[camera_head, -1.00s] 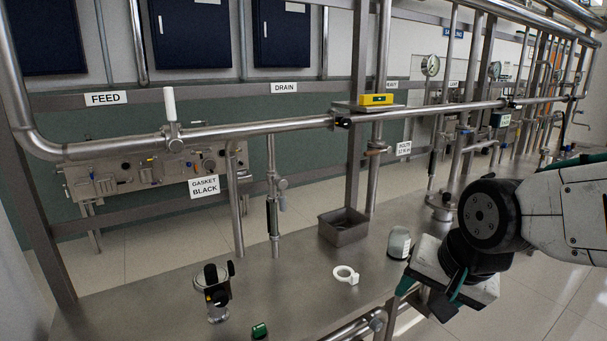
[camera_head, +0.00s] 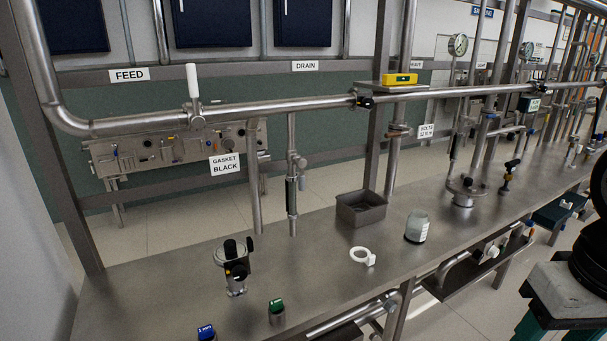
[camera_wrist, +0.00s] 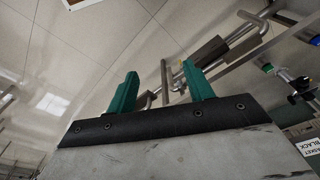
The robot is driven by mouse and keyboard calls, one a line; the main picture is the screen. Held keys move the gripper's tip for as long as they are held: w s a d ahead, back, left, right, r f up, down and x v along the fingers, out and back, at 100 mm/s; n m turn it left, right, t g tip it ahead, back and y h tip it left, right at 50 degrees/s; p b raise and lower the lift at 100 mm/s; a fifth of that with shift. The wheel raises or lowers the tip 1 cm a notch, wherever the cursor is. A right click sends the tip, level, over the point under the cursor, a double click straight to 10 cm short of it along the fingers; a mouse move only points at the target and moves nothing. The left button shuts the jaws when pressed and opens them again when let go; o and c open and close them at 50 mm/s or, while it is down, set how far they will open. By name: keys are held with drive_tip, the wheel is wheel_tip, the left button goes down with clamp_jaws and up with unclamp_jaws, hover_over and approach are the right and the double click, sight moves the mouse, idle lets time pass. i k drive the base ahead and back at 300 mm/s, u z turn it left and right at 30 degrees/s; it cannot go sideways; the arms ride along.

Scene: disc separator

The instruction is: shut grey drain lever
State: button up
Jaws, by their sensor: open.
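Under the DRAIN sign (camera_head: 305,66), a thin vertical pipe comes down from the horizontal pipe to the bench. A small valve (camera_head: 298,163) sits on it, with a dark grey grip (camera_head: 291,196) hanging along the pipe just below; this looks like the grey drain lever. My gripper is at the lower right edge in the head view, mostly cut off, well apart from the lever. In the wrist view my gripper (camera_wrist: 160,72) has its two teal fingers spread with nothing between them. The lever is not clearly visible there.
A white upright lever (camera_head: 193,82) stands on the feed pipe. The steel bench (camera_head: 180,285) holds a black-topped fitting (camera_head: 235,270), a green-capped part (camera_head: 277,310), a white ring clamp (camera_head: 362,256), a jar (camera_head: 417,227) and a metal tray (camera_head: 361,210).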

sight(301, 162)
drive_tip(key=u, duration=0.05)
drive_tip(key=k, duration=0.5)
drive_tip(key=u, duration=0.7)
drive_tip(key=i, duration=0.75)
drive_tip(key=z, duration=0.85)
